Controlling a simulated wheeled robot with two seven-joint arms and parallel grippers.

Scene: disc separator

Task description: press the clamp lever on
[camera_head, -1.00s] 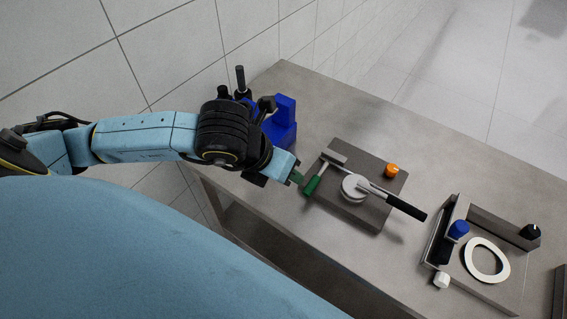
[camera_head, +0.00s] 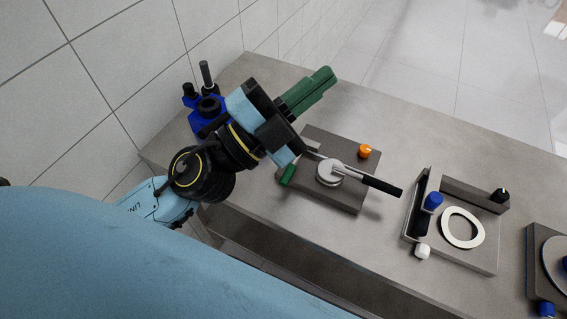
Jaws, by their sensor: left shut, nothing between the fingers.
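A dark grey fixture plate (camera_head: 345,200) lies on the table, with a round silver disc part (camera_head: 330,173) on it. A lever with a black handle (camera_head: 382,186) reaches right from the disc past the plate's edge. A second lever with a green handle (camera_head: 288,175) sits at the plate's left side, its upper part partly hidden by my arm. Which one is the clamp lever, I cannot tell for certain. An orange knob (camera_head: 365,151) stands at the plate's far right. My left gripper (camera_head: 320,80) has green fingers, shut and empty, above the plate's far side, pointing up-right, apart from the levers.
A blue holder (camera_head: 190,119) with black posts stands at the table's left end, close to my left arm. To the right is a grey tray (camera_head: 470,262) with a white ring (camera_head: 462,228) and blue, black and white knobs. Another fixture (camera_head: 535,262) is cut off at the right edge.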

